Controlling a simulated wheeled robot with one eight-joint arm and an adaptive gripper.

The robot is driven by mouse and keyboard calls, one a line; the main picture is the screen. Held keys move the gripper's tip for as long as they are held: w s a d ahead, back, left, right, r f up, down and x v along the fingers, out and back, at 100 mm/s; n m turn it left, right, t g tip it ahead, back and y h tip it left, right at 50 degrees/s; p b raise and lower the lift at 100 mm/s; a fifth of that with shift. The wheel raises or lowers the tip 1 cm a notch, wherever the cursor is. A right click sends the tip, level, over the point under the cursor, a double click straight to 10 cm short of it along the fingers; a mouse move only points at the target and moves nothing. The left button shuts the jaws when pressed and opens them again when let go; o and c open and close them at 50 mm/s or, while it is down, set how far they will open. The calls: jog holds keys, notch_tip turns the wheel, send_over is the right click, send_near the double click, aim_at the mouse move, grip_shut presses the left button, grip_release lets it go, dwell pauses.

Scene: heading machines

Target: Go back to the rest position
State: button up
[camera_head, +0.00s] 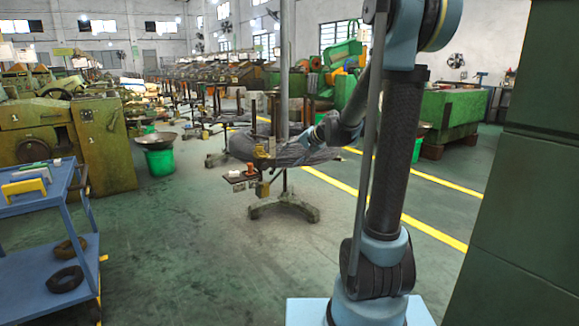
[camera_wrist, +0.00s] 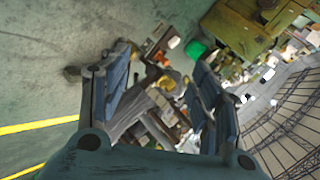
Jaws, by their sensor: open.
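My gripper (camera_wrist: 161,64) is open and empty in the wrist view. Its two blue-grey fingers stand apart, with the floor, a stand and machines visible between and beyond them. In the head view my arm rises at the right, bends at the top and comes back down to the wrist near the middle. The fingers are hard to make out there against the grey wire bundle (camera_head: 290,153) behind them.
A blue cart (camera_head: 40,268) with dark rings on its lower shelf stands at left. Green machines (camera_head: 75,135) and a green bucket (camera_head: 160,162) stand behind it. A dark green cabinet (camera_head: 525,200) closes the right side. The stand's foot (camera_head: 284,207) is mid-floor; floor before it is clear.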

jog(key=s+d+f+n+g+h, duration=0.1)
jog(key=s+d+f, duration=0.3)
jog(key=s, duration=0.9)
jog(key=s+d+f+n+g+h, duration=0.2)
jog(key=s+d+f+h, duration=0.2)
jog(key=s, duration=0.9)
jog(key=s+d+f+n+g+h, duration=0.2)
jog(key=s+d+f, duration=0.2)
jog(key=s+d, duration=0.5)
jog(key=s, duration=0.4)
jog(key=shift+d+f, duration=0.2)
